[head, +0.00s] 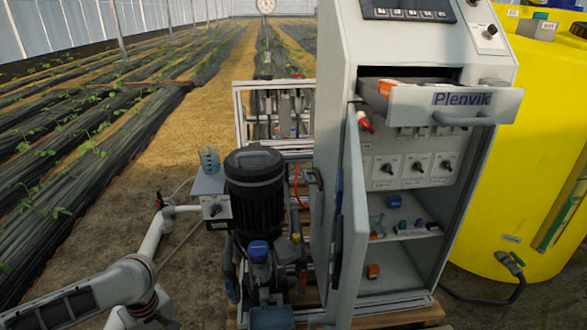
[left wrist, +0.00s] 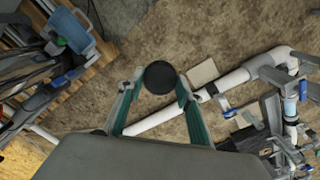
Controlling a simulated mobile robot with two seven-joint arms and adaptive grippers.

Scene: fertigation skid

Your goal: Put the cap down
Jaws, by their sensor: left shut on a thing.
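The cap (left wrist: 160,77) is a round black disc in the left wrist view. My left gripper (left wrist: 158,90) is shut on it, with one finger on each side, and the cap sits between the fingertips. Brown ground shows beyond it, with a white pipe (left wrist: 236,78) crossing behind the fingers; the cap's height above the ground is hard to judge. In the head view my left arm comes in at the lower left, but the gripper's fingers and the cap cannot be made out there. My right gripper is in neither view.
The cabinet (head: 400,40) has an open drawer (head: 440,102) and an open door (head: 352,210); small parts lie on its shelf (head: 418,232). A black motor (head: 254,190) stands left of it. A yellow tank (head: 535,130) stands right.

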